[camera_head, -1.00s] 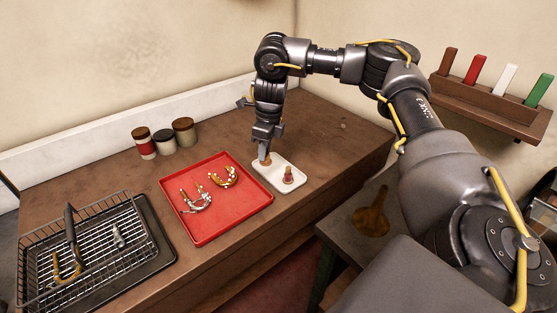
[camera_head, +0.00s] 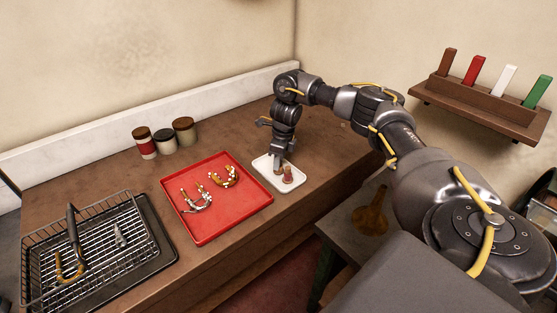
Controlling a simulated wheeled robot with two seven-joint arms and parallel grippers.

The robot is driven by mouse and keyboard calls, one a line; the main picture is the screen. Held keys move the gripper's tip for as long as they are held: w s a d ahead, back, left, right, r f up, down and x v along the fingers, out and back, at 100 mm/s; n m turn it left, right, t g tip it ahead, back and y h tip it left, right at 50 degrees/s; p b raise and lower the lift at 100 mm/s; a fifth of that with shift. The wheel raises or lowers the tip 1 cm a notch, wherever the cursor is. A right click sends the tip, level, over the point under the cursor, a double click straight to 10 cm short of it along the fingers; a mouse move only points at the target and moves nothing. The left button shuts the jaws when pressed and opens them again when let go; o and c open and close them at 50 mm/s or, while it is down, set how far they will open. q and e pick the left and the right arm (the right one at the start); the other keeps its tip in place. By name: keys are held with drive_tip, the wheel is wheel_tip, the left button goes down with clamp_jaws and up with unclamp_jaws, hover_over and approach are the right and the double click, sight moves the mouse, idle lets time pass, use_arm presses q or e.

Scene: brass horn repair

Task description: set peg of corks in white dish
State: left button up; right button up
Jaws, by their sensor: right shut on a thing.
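The white dish (camera_head: 293,185) lies on the brown bench, right of the red tray. A small brown and pinkish stack of corks (camera_head: 287,176) stands upright in the dish. My right gripper (camera_head: 279,163) points down over the dish, just behind and left of that stack. It is shut on a small brown thing, which looks like a peg of corks. The fingers and the standing stack hide most of it, and I cannot tell whether it touches the dish or the stack. My left gripper is not in view.
The red tray (camera_head: 235,219) holds two curved metal horn parts. A wire basket (camera_head: 95,230) sits at the left. Several jars (camera_head: 164,142) stand by the back wall. A wall rack (camera_head: 485,104) holds coloured pieces. The bench right of the dish is clear.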

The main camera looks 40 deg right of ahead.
sight(283, 171)
drive_tip(key=shift+f, duration=0.1)
drive_tip(key=shift+f, duration=0.15)
drive_tip(key=o, duration=1)
drive_tip(key=shift+c, duration=0.2)
wheel_tip(283, 171, up, 12)
drive_tip(key=s, duration=0.1)
drive_tip(key=shift+s+d, duration=0.15)
drive_tip(key=shift+d, duration=0.2)
